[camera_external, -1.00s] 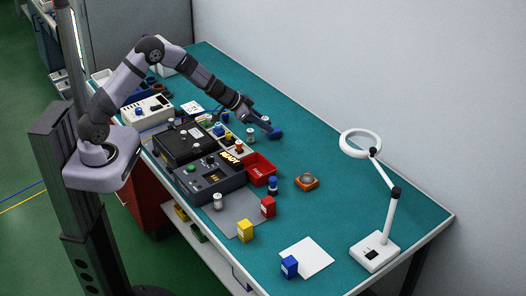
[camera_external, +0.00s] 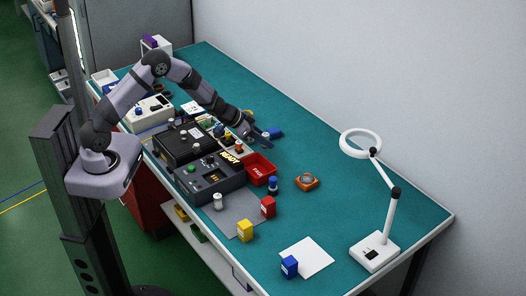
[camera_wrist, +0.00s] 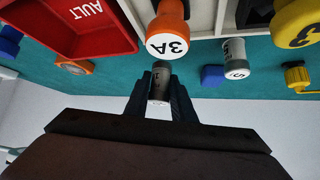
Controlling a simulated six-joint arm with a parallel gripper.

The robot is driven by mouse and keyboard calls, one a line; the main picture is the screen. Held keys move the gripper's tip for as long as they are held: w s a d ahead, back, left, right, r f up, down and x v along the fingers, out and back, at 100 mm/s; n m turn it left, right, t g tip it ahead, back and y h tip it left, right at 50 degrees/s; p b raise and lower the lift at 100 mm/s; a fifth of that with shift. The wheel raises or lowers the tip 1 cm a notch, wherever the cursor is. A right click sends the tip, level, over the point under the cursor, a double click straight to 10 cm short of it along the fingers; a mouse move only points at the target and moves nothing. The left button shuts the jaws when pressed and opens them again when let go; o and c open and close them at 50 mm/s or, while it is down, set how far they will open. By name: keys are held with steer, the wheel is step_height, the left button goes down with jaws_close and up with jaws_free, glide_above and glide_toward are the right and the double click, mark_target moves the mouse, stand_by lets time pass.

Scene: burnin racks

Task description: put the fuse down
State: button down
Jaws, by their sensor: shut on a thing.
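My gripper (camera_wrist: 160,98) is shut on a small grey fuse (camera_wrist: 160,82). The fuse has a paler end with a dark mark and sits between the two dark fingers in the wrist view. An orange fuse (camera_wrist: 170,18) with a white end marked 3A stands close by, above the held one in the picture. In the external view my gripper (camera_external: 262,143) is near the fuse tray, behind the red bin; the held fuse is too small to make out there. I cannot tell whether the held fuse touches anything beneath it.
A white compartment tray (camera_wrist: 203,17) holds fuses. A red bin (camera_wrist: 108,42) lies left of it. Another grey cylinder (camera_wrist: 235,60), a blue object (camera_wrist: 212,77) and a yellow object (camera_wrist: 297,75) are on the teal table.

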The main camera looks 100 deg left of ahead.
mark_target(265, 147)
steer(key=shift+f+b, duration=0.5)
steer(key=shift+f, duration=1.35)
steer(key=shift+f, duration=0.1)
steer(key=shift+f, duration=0.15)
steer(key=c, duration=1.5)
jaws_free()
steer(key=shift+s+r, duration=0.1)
steer(key=shift+r, duration=0.25)
steer(key=v, duration=1.1)
steer(key=shift+s+d+r, duration=0.2)
steer(key=shift+s+r, duration=0.05)
steer(key=shift+r, duration=0.05)
